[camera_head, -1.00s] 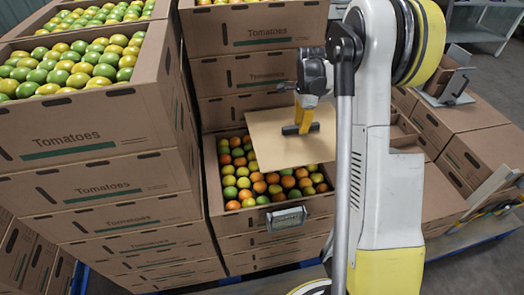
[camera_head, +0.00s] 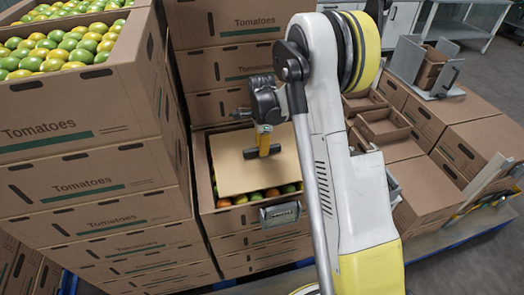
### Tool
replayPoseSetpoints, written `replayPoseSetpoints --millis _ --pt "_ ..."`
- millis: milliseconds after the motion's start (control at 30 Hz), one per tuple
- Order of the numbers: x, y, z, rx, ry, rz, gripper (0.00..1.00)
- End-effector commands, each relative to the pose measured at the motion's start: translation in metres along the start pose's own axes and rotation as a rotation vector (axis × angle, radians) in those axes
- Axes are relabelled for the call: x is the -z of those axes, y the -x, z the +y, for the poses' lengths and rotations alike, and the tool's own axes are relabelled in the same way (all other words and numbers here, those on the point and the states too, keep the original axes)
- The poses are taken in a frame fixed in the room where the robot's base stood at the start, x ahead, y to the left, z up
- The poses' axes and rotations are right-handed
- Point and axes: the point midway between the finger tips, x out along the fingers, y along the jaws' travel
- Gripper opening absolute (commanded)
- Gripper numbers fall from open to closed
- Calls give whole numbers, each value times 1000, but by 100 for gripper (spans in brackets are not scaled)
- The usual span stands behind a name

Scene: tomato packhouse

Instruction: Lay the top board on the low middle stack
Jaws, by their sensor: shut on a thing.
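My gripper (camera_head: 264,143), with yellow fingers and a dark pad, is shut on a flat tan board (camera_head: 235,170). The board is above the open top crate (camera_head: 228,222) of the low middle stack and roughly level. It hides most of the red, orange and green tomatoes (camera_head: 257,195) in that crate; only a row along the front shows. Whether the board touches the crate rim or hovers just above it, I cannot tell. My arm hides the crate's right side.
A taller stack of tomato crates (camera_head: 85,143) stands close on the left, and another (camera_head: 232,50) stands right behind the low one. A grey label holder (camera_head: 280,213) hangs on the low crate's front. Cardboard boxes (camera_head: 473,145) fill the right.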

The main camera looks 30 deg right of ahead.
Motion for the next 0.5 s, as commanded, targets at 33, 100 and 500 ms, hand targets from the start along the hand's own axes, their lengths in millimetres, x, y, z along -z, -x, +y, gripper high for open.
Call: replayPoseSetpoints --millis 33,100,500 --pt "0 1 0 0 0 0 0" --pt "0 2 0 0 0 0 0" --pt "0 -1 0 0 0 0 35"
